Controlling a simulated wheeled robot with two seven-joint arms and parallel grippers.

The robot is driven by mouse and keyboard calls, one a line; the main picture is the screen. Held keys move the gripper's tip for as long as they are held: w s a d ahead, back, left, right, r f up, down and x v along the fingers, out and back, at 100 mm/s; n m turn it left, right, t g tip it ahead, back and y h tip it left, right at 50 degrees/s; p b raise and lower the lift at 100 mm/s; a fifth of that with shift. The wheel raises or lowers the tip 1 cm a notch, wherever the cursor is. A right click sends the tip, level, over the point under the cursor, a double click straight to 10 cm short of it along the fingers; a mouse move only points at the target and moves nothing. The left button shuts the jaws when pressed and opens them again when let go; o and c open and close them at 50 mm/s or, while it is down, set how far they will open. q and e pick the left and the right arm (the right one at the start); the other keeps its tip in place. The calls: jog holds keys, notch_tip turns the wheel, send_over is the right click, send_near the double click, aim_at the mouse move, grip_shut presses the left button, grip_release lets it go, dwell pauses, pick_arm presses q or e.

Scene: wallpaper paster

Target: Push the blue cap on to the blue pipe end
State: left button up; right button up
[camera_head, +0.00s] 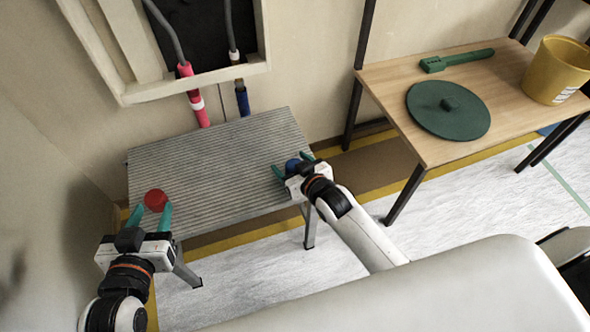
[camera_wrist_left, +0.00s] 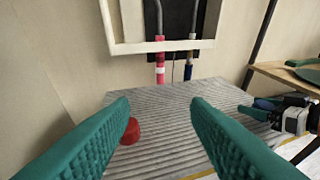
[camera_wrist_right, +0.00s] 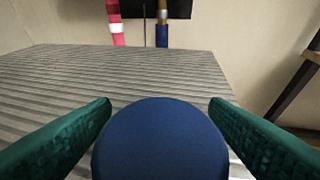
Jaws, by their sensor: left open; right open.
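The blue cap (camera_wrist_right: 160,140) lies on the grey ribbed table between the open fingers of my right gripper (camera_head: 293,163), with small gaps to both fingers. In the head view the cap (camera_head: 292,165) is partly hidden by the gripper. The blue pipe end (camera_head: 243,101) hangs below the wall opening behind the table; it also shows in the right wrist view (camera_wrist_right: 162,35). My left gripper (camera_head: 150,217) is open at the table's left front edge. A red cap (camera_head: 156,199) is near its fingertips; in the left wrist view the red cap (camera_wrist_left: 131,131) is by the left finger.
The grey ribbed table (camera_head: 215,165) is otherwise clear. A red pipe (camera_head: 194,95) hangs left of the blue one. A wooden table (camera_head: 385,78) at right holds a green disc (camera_head: 425,118), a green tool (camera_head: 457,60) and a yellow bucket (camera_head: 556,70).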

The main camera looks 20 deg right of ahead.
jog(key=c, duration=1.1)
jog(key=shift+o, duration=0.2)
jog(key=shift+r, duration=0.1)
